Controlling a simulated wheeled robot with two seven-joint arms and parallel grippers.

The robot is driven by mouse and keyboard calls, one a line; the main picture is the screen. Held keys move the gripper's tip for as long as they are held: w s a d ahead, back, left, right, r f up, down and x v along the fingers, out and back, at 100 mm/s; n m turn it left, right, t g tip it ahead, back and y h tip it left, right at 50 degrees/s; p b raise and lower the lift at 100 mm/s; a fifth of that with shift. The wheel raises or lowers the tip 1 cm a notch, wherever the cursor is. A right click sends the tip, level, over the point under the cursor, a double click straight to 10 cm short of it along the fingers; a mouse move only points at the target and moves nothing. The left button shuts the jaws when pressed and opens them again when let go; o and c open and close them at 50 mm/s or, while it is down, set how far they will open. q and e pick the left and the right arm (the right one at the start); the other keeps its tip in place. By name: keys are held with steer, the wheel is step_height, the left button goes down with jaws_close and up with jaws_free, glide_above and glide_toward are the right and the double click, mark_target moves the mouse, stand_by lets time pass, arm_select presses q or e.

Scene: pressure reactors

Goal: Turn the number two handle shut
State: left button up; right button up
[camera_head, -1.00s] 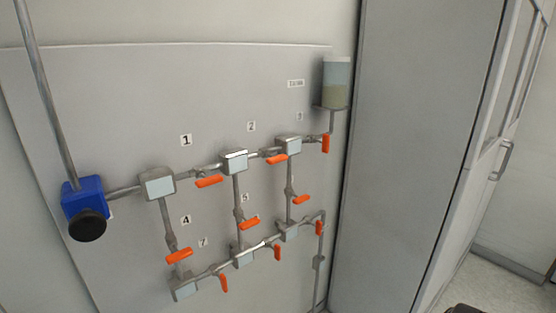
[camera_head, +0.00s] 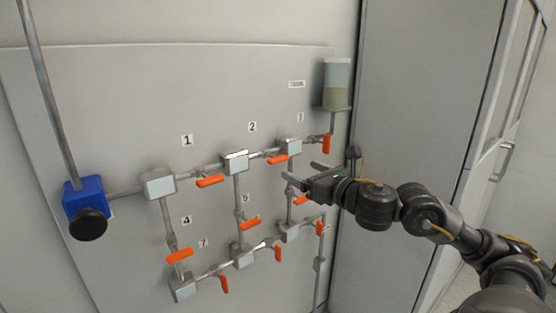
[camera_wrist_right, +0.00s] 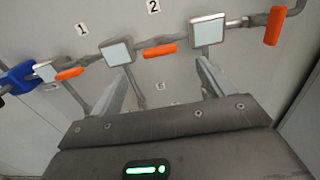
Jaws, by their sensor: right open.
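The number two handle is an orange lever (camera_head: 278,160) on the upper pipe, below and right of the "2" label (camera_head: 252,127). It lies roughly along the pipe. It also shows in the right wrist view (camera_wrist_right: 160,50), beyond the fingers, near the "2" label (camera_wrist_right: 154,7). My right gripper (camera_head: 303,174) is open and empty, to the right of and slightly below this handle, apart from it. In the right wrist view its two fingers (camera_wrist_right: 158,82) are spread wide, with bare panel and pipe between them. My left gripper is not in view.
Other orange handles surround it: the number one handle (camera_head: 209,181), one at the upper right (camera_head: 326,144), and several lower ones. A blue box with a black knob (camera_head: 88,224) is at left. A container of liquid (camera_head: 337,83) hangs at upper right. A tall grey cabinet (camera_head: 420,100) stands right.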

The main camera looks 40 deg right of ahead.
mark_target(281, 159)
steer(key=w+p, duration=0.3)
steer(key=w, duration=0.7)
steer(key=shift+r+p, duration=0.1)
steer(key=shift+p, duration=0.25)
steer(key=shift+w+d, duration=0.1)
steer(key=shift+w, duration=0.35)
steer(key=c, duration=1)
